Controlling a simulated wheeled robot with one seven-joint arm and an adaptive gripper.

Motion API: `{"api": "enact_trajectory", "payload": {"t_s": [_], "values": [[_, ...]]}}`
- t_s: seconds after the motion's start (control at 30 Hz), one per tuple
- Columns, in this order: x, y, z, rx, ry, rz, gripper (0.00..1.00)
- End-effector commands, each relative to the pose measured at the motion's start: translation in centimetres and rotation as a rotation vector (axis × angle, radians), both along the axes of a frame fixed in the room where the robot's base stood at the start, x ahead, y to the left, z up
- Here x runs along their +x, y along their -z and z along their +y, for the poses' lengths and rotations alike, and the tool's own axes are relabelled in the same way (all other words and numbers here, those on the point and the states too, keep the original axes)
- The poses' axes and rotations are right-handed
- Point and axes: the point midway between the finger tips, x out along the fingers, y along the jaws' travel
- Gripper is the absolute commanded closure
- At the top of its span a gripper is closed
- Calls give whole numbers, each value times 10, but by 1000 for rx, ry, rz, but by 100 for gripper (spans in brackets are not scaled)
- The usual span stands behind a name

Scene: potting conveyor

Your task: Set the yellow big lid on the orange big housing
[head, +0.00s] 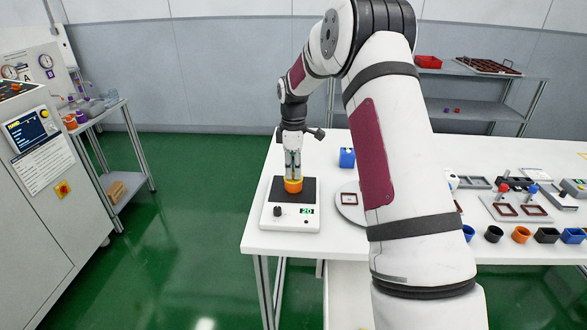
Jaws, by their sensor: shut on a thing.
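My gripper (293,175) points straight down over the scale at the left end of the white table. It is shut on the yellow big lid (293,181), of which only a thin yellow band shows below the fingers. The orange big housing (293,188) stands upright on the dark plate of the scale, directly under the lid. The lid appears to be at the housing's top; whether it is fully seated is too small to tell.
The scale (270,222) has a lit green display. A blue block (347,158) and a grey round plate (346,209) are to the right, partly behind my arm. Several cups, including an orange one (521,235), line the table's front right. A shelf (475,109) stands behind.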

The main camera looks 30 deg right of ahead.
Motion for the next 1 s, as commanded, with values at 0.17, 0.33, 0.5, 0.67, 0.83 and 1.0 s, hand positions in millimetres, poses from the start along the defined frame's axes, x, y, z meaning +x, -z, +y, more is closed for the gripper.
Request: {"api": "enact_trajectory", "payload": {"t_s": [0.17, 0.33, 0.5, 0.67, 0.83, 1.0], "values": [[0, 1, 0, 0, 0, 0, 99], [0, 1, 0, 0, 0, 0, 71], [0, 0, 0, 0, 0, 0, 66], [0, 0, 0, 0, 0, 0, 66], [1, -14, 0, -1, 0, -4, 66], [1, -47, 0, -1, 1, -5, 66]]}}
